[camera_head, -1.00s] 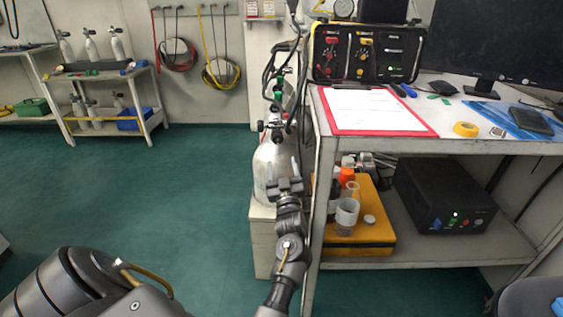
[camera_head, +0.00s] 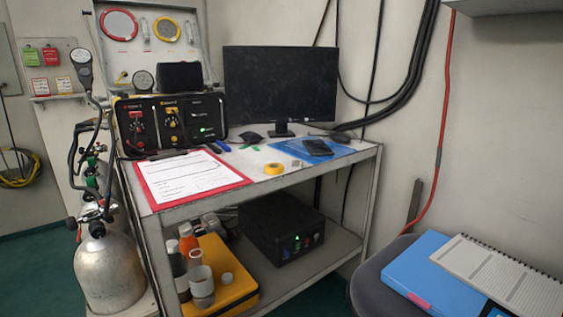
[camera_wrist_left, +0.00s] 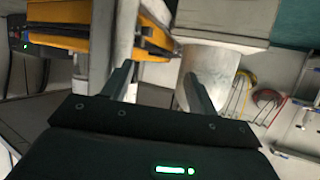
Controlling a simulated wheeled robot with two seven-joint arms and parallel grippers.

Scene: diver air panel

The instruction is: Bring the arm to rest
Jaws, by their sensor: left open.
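My left gripper (camera_wrist_left: 158,82) shows in the left wrist view, its two fingers spread apart with nothing between them. Beyond the fingers, the silver gas cylinder (camera_wrist_left: 212,62) is at the right finger and the pale bench leg (camera_wrist_left: 124,35) is at the left one; I cannot tell the exact gap to either. No arm or gripper of mine shows in the head view, and my right gripper is in neither view. The air panel (camera_head: 170,122), with red and yellow knobs and a lit green lamp, stands on the bench (camera_head: 330,160).
The cylinder also stands beside the bench in the head view (camera_head: 108,272). The lower shelf holds a yellow case (camera_head: 232,262) with bottles and a black box (camera_head: 282,232). A dark chair (camera_head: 372,285) with a blue folder (camera_head: 430,272) is at the right. A monitor (camera_head: 280,85) stands behind.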

